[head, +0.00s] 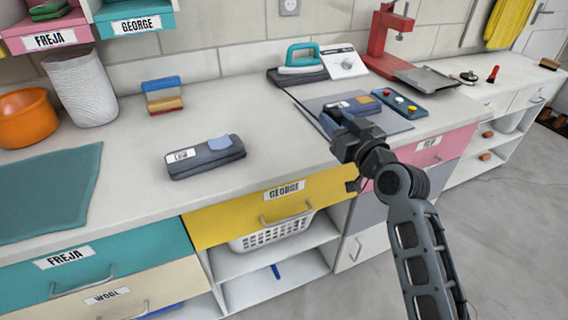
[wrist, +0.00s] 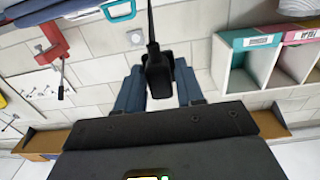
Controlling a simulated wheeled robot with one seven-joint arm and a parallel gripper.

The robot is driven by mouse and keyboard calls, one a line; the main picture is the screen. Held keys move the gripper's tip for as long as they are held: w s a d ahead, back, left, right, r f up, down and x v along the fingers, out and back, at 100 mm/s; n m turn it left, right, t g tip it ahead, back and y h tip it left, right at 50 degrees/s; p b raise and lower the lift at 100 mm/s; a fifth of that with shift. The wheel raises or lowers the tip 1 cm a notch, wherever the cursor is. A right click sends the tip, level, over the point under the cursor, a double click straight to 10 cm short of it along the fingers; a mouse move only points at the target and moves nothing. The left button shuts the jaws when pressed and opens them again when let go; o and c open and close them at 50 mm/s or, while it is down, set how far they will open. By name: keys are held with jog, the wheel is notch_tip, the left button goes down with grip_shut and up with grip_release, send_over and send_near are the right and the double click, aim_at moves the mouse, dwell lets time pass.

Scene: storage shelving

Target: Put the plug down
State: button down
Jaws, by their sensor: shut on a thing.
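My gripper (head: 338,122) is above the counter's front part, close to the grey mat (head: 391,126) in the head view. In the wrist view its two blue-grey fingers (wrist: 159,86) are shut on a black plug (wrist: 157,74), one finger on each side. A thin dark cable or stem runs from the plug toward the picture's top edge. In the head view I cannot clearly make out the plug at the dark gripper. The wrist view does not show the plug touching any surface.
A grey case (head: 205,158), a blue-and-wood block (head: 163,96) and an iron (head: 300,63) stand on the counter (head: 250,110). Bare counter lies around the grey case.

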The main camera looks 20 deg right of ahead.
jog(key=shift+w+d+r, duration=0.1)
jog(key=shift+r, duration=0.4)
jog(key=shift+w+a, duration=0.1)
jog(key=shift+a, duration=0.2)
jog(key=p, duration=0.5)
send_over(284, 167)
jog(key=d, duration=0.2)
jog(key=f, duration=0.4)
jog(key=shift+s+d+f, duration=0.15)
jog(key=shift+s+f, duration=0.15)
jog(key=shift+s, duration=0.05)
jog(key=shift+w+a+f+p, duration=0.1)
jog(key=shift+a+p, duration=0.25)
jog(key=shift+p, duration=0.05)
jog(key=shift+w+a+f+p, duration=0.2)
jog(key=shift+a+f+p, duration=0.5)
jog(key=shift+p, duration=0.55)
jog(key=shift+a+f, duration=0.1)
jog(key=shift+f, duration=0.2)
jog(key=shift+f+b, duration=1.6)
jog(key=shift+f, duration=0.35)
